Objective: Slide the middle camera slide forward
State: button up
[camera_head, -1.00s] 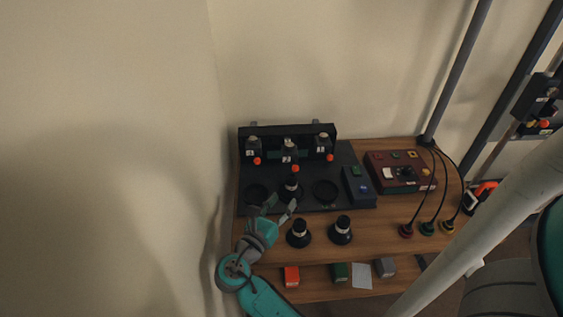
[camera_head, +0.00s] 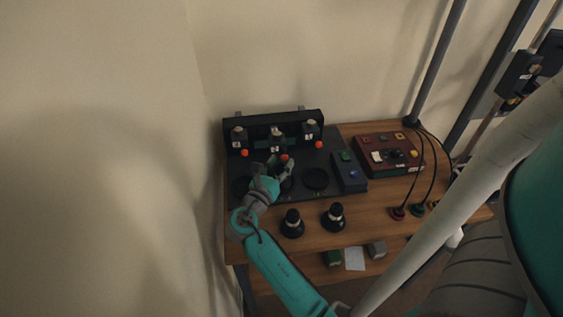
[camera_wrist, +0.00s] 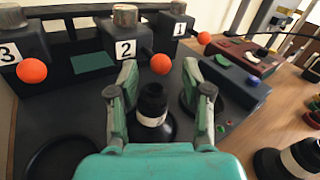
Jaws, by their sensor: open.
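The middle camera slide (camera_head: 277,142) is a dark block with a silver-grey cap and a white "2" label; it also shows in the wrist view (camera_wrist: 126,49). An orange ball knob (camera_wrist: 160,64) sticks out from its front. It stands a little nearer the front than slides 1 and 3. My gripper (camera_head: 279,165) is open in front of the knob. In the wrist view my spread fingers (camera_wrist: 160,76) show either side of and below the knob, apart from it. A black lens (camera_wrist: 152,108) with a white band stands between the fingers, not visibly gripped.
Slide 3 (camera_wrist: 20,55) and slide 1 (camera_wrist: 174,30), each with an orange ball, flank the middle slide. Two lenses (camera_head: 292,223) (camera_head: 333,216) stand on the wooden table in front. A dark red control box (camera_head: 388,154) is at the right.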

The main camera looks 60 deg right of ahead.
jog(key=shift+d, duration=0.6)
grip_shut()
jog(key=shift+a, duration=0.1)
jog(key=s+a, duration=0.5)
jog(key=shift+s+a, duration=0.15)
jog(key=shift+a, duration=0.25)
jog(key=shift+f, duration=0.1)
grip_release()
jog(key=shift+a, duration=0.1)
